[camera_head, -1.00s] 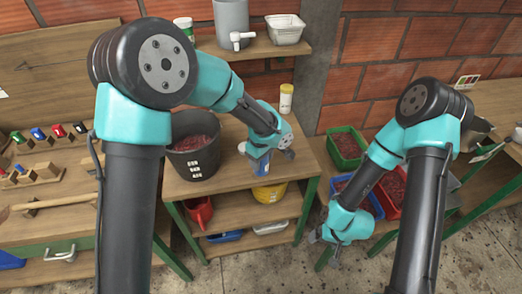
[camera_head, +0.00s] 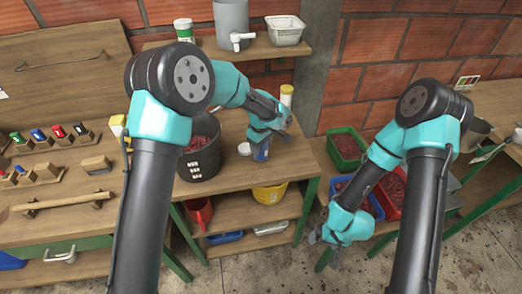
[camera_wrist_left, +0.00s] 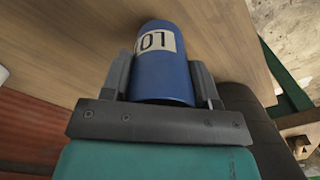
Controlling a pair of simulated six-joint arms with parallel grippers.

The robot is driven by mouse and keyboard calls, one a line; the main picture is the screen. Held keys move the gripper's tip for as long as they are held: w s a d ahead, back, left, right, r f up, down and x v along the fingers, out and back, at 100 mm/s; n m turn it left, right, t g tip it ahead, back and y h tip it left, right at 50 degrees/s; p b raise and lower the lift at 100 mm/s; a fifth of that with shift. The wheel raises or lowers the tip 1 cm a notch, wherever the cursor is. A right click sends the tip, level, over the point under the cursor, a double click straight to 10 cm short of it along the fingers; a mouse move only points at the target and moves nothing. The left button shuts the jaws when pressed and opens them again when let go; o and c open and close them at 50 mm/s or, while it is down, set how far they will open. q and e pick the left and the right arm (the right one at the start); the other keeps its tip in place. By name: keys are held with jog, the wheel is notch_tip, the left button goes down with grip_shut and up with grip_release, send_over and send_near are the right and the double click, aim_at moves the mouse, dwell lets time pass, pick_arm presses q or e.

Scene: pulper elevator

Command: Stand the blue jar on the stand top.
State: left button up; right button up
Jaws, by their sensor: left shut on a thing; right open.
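The blue jar (camera_head: 262,152) shows below my left gripper (camera_head: 268,135) in the head view, partly hidden by it. In the left wrist view the jar (camera_wrist_left: 165,75), with a white label, sits between the two fingers of my left gripper (camera_wrist_left: 163,85), which is shut on it. The jar is over the wooden top (camera_head: 225,178) of a green-legged stand, near its right side. I cannot tell whether it touches the wood. My right gripper (camera_head: 320,236) is open and empty, low in front of the red and green bins.
A dark bucket (camera_head: 201,148) of red fruit stands left of the jar, with a small white round thing (camera_head: 244,149) between. A yellow-capped bottle (camera_head: 286,96) stands behind. A shelf (camera_head: 262,49) above holds a grey tank (camera_head: 231,22) and a white basket (camera_head: 286,30).

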pick_arm(q)
jog(key=shift+f, duration=1.3)
jog(key=shift+f, duration=0.15)
jog(key=o, duration=1.1)
jog(key=shift+c, duration=0.2)
notch_tip(320, 180, up, 12)
